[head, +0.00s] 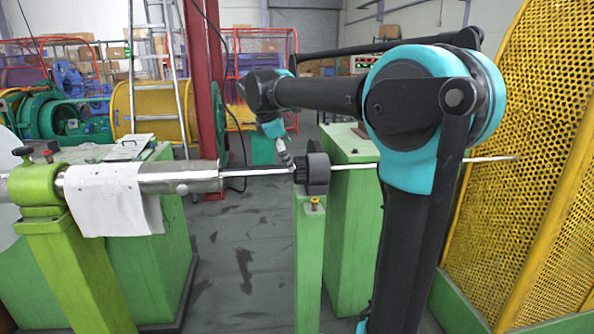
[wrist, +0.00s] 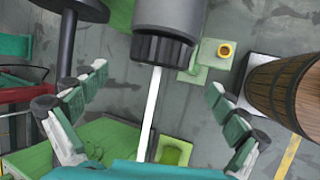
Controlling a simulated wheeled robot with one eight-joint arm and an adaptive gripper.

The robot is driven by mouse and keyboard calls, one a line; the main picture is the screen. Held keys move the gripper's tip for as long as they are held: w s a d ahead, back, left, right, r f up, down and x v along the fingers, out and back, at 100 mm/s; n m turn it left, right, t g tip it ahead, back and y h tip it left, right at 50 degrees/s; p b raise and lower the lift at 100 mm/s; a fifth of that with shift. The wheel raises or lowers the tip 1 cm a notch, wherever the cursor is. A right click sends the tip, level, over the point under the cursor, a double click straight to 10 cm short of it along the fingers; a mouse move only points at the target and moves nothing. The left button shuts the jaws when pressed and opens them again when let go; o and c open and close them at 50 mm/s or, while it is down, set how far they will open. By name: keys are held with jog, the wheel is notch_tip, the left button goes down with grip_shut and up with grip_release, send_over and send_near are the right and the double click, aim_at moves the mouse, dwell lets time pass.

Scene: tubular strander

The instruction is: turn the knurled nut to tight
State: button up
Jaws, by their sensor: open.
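The knurled nut (wrist: 162,50) is dark and ribbed, and sits on the end of a grey cylindrical body (wrist: 170,15) in the wrist view. A thin white rod (wrist: 149,115) comes out of its middle. In the head view the nut (head: 301,172) is small, beside a dark round housing (head: 318,173) on a green post. My gripper (wrist: 157,80) is open, its two fingers apart on either side of the rod, with the nut beyond the tips. In the head view my gripper (head: 287,158) is close to the nut; contact cannot be told there.
A grey tube with a white cloth (head: 115,198) lies left along the rod line. A green cabinet (head: 350,220) stands behind the post. A yellow mesh guard (head: 530,150) closes off the right. A brown barrel-like object (wrist: 285,92) shows right in the wrist view. Open floor (head: 240,260) lies left of the post.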

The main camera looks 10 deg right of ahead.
aim_at(297, 169)
jog(key=x, duration=0.8)
jog(key=c, duration=1.2)
